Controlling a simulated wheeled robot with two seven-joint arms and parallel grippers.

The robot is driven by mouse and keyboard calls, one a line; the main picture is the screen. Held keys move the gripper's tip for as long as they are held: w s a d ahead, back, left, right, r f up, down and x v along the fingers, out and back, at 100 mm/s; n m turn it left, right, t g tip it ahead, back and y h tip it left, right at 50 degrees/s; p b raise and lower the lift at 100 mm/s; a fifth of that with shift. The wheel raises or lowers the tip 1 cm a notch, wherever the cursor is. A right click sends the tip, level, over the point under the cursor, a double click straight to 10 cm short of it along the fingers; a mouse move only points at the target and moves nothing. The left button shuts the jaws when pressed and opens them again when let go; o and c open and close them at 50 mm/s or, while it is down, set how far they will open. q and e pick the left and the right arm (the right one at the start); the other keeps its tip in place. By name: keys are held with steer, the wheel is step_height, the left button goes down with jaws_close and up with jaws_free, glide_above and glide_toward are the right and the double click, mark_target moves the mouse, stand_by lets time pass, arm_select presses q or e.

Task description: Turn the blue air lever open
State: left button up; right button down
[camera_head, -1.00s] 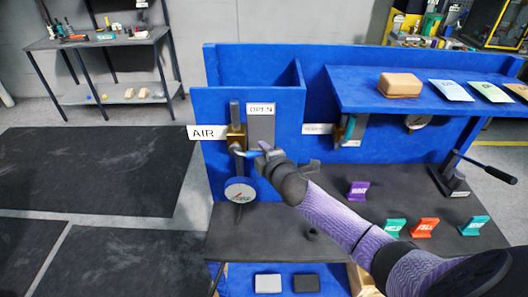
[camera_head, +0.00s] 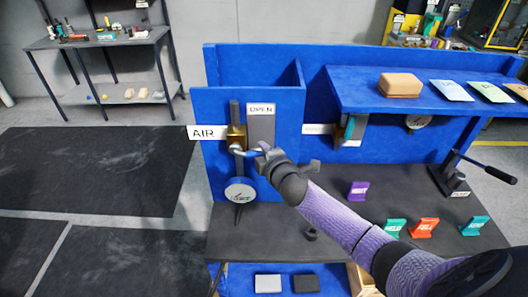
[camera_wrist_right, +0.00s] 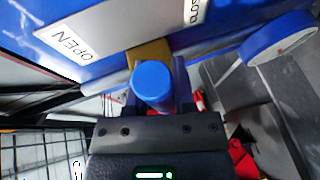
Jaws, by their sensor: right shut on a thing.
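The blue air lever (camera_head: 250,154) sticks out to the right from the brass valve (camera_head: 236,138) on the blue panel, beside the AIR label (camera_head: 207,132) and below the OPEN plate (camera_head: 261,110). My right gripper (camera_head: 262,158) is shut on the lever's outer end. In the right wrist view the lever's round blue end (camera_wrist_right: 152,82) stands between the jaws of the gripper (camera_wrist_right: 155,112), with the brass valve body behind it. The fingertips are partly hidden. A round gauge (camera_head: 240,192) hangs below the valve. My left gripper is not in view.
A blue shelf (camera_head: 350,85) with a tan block (camera_head: 400,84) and cards juts out at the right. Purple (camera_head: 358,190), green and orange tags stand on the dark bench top. A black-handled lever (camera_head: 487,166) stands at the right.

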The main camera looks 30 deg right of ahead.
steer(key=w+a+r+n+g+h+p, duration=0.3)
steer(key=a+r+n+g+h+p, duration=0.2)
steer(key=n+p, duration=0.6)
steer(key=shift+a+r+g+h+p, duration=0.15)
steer(key=shift+r+g+h+p, duration=0.15)
steer(key=shift+r+h, duration=0.85)
steer(key=shift+w, duration=0.1)
stand_by(0.5)
steer(key=shift+c, duration=2.2)
jaws_free()
